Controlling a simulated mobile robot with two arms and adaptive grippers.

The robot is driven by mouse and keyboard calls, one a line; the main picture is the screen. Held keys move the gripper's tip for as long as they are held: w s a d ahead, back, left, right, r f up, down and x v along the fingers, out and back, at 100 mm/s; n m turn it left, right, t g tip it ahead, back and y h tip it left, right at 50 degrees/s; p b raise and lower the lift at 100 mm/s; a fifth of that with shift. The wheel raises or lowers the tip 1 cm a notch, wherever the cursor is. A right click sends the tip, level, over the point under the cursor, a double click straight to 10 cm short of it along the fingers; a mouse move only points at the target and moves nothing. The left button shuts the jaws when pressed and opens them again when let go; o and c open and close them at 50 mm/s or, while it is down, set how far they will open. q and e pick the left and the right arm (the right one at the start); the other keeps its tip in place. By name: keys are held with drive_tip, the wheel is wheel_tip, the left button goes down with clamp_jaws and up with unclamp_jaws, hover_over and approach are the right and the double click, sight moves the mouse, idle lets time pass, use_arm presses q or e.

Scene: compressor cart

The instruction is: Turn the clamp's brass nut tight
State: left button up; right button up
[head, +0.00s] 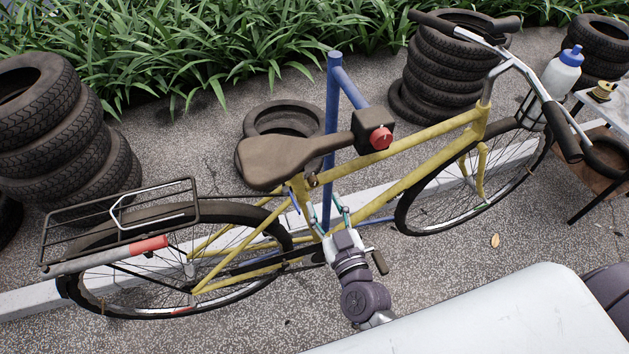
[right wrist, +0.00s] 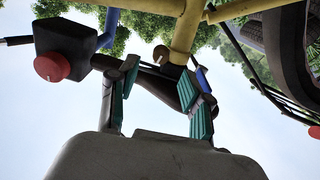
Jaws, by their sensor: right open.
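A yellow bicycle (head: 415,172) stands by a blue repair stand (head: 332,115). A small brass nut (head: 313,181) sits at the top of the seat tube, just below the saddle (head: 285,158). In the right wrist view, the rounded brass nut (right wrist: 160,54) shows beside the yellow tube (right wrist: 186,30). My right gripper (head: 326,208) is open and empty, pointing up below the nut. In the right wrist view its teal-padded fingers (right wrist: 163,75) stand apart, with the nut ahead of the gap, apparently not touched. My left gripper is not in view.
A black box with a red knob (head: 381,138) is just right of the saddle. The rear wheel and rack (head: 120,215) are at left. Tyre stacks (head: 40,125) stand behind. A white surface (head: 500,315) fills the lower right. A bottle (head: 562,72) stands at far right.

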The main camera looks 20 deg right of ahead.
sight(315, 184)
drive_tip(key=w+p, duration=0.1)
drive_tip(key=w, duration=0.4)
drive_tip(key=shift+w+a, duration=0.15)
drive_tip(key=shift+w, duration=0.6)
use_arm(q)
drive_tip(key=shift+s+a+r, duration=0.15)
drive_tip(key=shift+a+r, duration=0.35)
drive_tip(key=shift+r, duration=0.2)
use_arm(e)
clamp_jaws()
